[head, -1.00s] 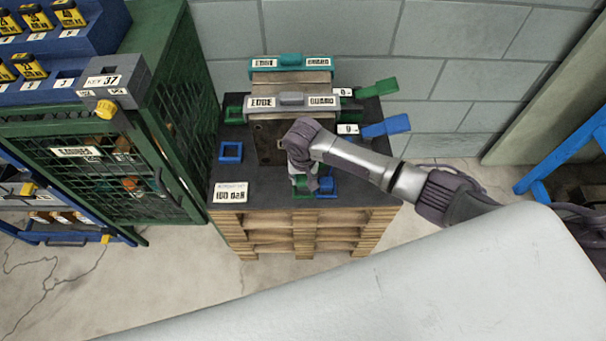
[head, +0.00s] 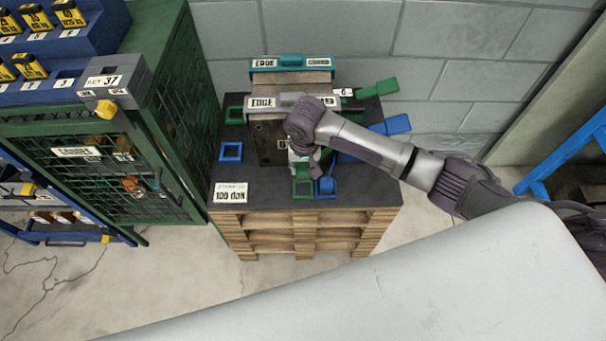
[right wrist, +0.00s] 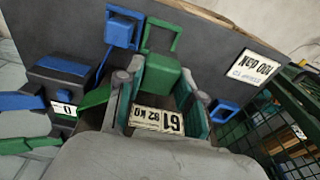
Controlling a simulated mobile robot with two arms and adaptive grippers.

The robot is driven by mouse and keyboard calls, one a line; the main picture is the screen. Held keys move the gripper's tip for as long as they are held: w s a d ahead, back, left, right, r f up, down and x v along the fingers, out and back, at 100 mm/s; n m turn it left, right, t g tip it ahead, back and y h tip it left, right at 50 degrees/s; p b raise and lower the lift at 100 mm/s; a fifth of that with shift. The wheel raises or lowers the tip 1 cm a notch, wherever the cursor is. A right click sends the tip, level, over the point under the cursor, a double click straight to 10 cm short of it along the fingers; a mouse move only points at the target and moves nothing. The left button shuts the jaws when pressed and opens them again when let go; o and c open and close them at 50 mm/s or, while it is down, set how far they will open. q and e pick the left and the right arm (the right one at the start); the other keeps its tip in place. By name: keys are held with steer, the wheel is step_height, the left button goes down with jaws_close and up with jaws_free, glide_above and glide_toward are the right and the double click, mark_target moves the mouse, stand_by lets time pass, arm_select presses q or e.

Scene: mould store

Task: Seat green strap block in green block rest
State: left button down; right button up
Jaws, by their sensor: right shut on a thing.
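The green strap block (right wrist: 162,74) is between the fingertips of my right gripper (right wrist: 160,92) in the right wrist view, and the gripper is shut on it. In the head view my right gripper (head: 301,158) is over the front of the mould and hides most of the block. The green block rest (right wrist: 160,36) is an open green frame just beyond the block in the wrist view, apart from it. The rest also shows in the head view (head: 303,195), empty, at the front of the dark board. My left gripper is not in view.
A blue block (right wrist: 121,32) sits in a blue rest beside the green one. A green mesh cabinet (head: 150,150) stands left.

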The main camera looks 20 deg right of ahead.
steer(key=s+d+r+n, duration=0.1)
steer(key=s+r, duration=0.3)
steer(key=r, duration=0.4)
steer(key=s+d+r+n, duration=0.1)
steer(key=s+d+r, duration=0.1)
steer(key=s+r, duration=0.45)
steer(key=w+a+f, duration=0.1)
steer(key=w+f, duration=0.2)
steer(key=f, duration=0.3)
steer(key=w+a+f+m, duration=0.1)
steer(key=w+f, duration=0.3)
steer(key=f, duration=0.3)
steer(key=w+a+f+m, duration=0.1)
steer(key=w+f, duration=0.3)
steer(key=f, duration=0.3)
steer(key=shift+f, duration=0.65)
steer(key=shift+d+b, duration=0.1)
steer(key=shift+b, duration=0.3)
steer(key=shift+f+b, duration=0.4)
steer(key=shift+f, duration=0.6)
steer(key=o, duration=1.1)
